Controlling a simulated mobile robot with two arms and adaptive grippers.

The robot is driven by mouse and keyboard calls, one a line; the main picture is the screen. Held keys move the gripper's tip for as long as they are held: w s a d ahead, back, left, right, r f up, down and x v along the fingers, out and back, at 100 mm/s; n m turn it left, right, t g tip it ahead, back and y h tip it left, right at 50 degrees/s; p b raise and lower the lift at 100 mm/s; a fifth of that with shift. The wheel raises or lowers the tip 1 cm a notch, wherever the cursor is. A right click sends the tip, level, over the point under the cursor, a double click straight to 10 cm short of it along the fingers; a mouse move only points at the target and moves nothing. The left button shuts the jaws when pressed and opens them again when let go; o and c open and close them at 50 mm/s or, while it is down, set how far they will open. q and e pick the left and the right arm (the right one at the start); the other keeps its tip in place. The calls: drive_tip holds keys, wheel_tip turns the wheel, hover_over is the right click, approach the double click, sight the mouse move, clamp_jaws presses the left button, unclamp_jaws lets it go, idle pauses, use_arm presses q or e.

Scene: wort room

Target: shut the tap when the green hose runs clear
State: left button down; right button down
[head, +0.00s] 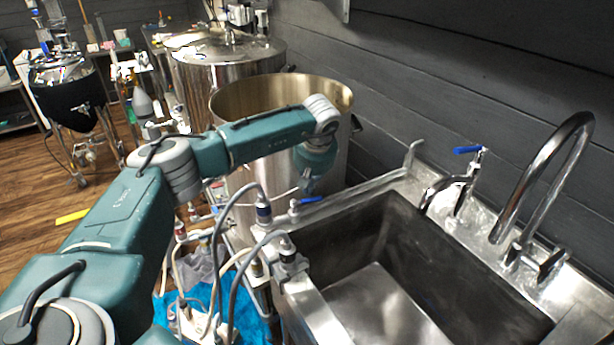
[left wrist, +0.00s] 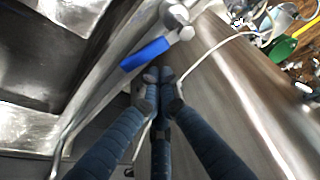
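A small tap with a blue lever (head: 310,200) is at the near left corner of the sink, beside the tall steel pot. The lever (left wrist: 145,53) also shows in the left wrist view, just beyond my fingertips and not between them. My left gripper (head: 309,186) hangs just above this tap. In the left wrist view, my left gripper's (left wrist: 162,78) dark fingers come together at their tips, with nothing seen held. No hose in view is clearly green, and I cannot see any liquid running. My right gripper is out of view.
The steel sink (head: 345,287) is empty. A second blue-levered tap (head: 468,150) and a curved faucet (head: 545,170) stand at its back edge. The tall pot (head: 235,150) stands behind my arm. Grey hoses (head: 235,285) crowd the sink's left side.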

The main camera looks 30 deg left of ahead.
use_arm(q)
drive_tip(key=shift+s+d, duration=0.2)
